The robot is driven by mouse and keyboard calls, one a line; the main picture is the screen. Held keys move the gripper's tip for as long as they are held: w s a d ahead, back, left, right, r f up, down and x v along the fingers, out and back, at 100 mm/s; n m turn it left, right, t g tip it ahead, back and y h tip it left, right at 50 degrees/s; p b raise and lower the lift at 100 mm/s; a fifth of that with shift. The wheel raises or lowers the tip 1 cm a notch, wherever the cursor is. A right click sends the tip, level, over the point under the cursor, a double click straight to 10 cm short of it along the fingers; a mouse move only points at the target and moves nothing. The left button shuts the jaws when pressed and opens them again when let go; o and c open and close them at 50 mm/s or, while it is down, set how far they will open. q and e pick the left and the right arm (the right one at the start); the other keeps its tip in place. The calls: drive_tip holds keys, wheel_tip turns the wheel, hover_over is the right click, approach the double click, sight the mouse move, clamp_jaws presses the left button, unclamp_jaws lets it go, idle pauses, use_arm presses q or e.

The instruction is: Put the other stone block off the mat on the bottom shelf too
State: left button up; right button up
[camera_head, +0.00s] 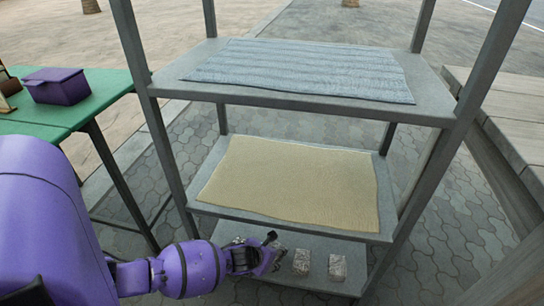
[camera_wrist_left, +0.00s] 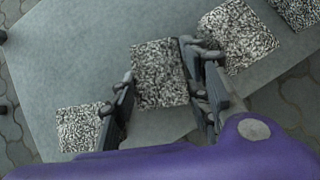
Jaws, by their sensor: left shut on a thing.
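My left gripper (camera_head: 271,250) reaches in low from the left, over the bottom shelf (camera_head: 320,283). In the left wrist view its fingers (camera_wrist_left: 165,88) are shut on a speckled grey stone block (camera_wrist_left: 158,72). I cannot tell whether this block touches the shelf. A stone block (camera_head: 302,262) and another stone block (camera_head: 337,268) stand on the bare bottom shelf, right of the gripper. The left wrist view also shows a block to the left (camera_wrist_left: 80,128), one to the right (camera_wrist_left: 238,36) and part of one at the top right corner (camera_wrist_left: 300,10). My right gripper is out of view.
The middle shelf bears a yellow mat (camera_head: 290,180) and the top shelf a blue-grey mat (camera_head: 300,70); both look empty. Grey posts (camera_head: 160,140) frame the rack. A green table (camera_head: 100,100) with a purple box (camera_head: 57,87) stands left, a wooden bench (camera_head: 515,120) right.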

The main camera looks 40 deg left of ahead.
use_arm(q)
drive_tip(key=shift+f, duration=0.15)
drive_tip(key=o, duration=1.3)
drive_tip(key=shift+o, duration=1.1)
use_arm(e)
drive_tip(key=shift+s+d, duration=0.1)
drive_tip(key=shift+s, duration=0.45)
